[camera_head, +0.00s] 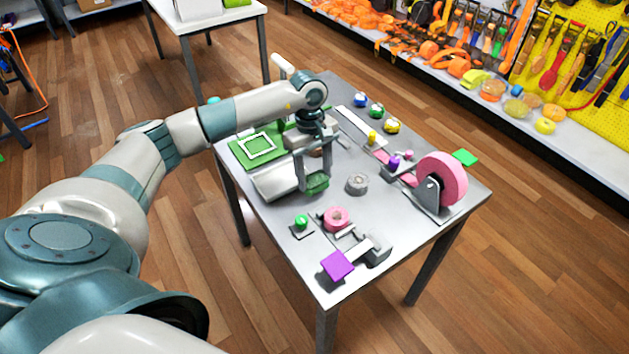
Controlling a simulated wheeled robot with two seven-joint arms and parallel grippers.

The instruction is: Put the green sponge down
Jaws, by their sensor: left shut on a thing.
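The green sponge (317,184) is a small dark green block low between the fingers of my left gripper (315,176). My left gripper reaches over the grey table from the left, points down and is shut on the sponge. Whether the sponge touches the table top is hard to tell. A green mat with a white square outline (250,151) lies at the table's left edge, behind and left of the gripper. A light grey tray-like piece (274,184) is just left of the sponge. My right gripper is not in view.
A grey round piece (357,184) lies right of the sponge. A pink wheel on a stand (445,180), a pink ring (336,218), a green ball (301,221) and a purple square (337,265) are on the table (287,238). Blue, green and yellow balls stand at the back.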

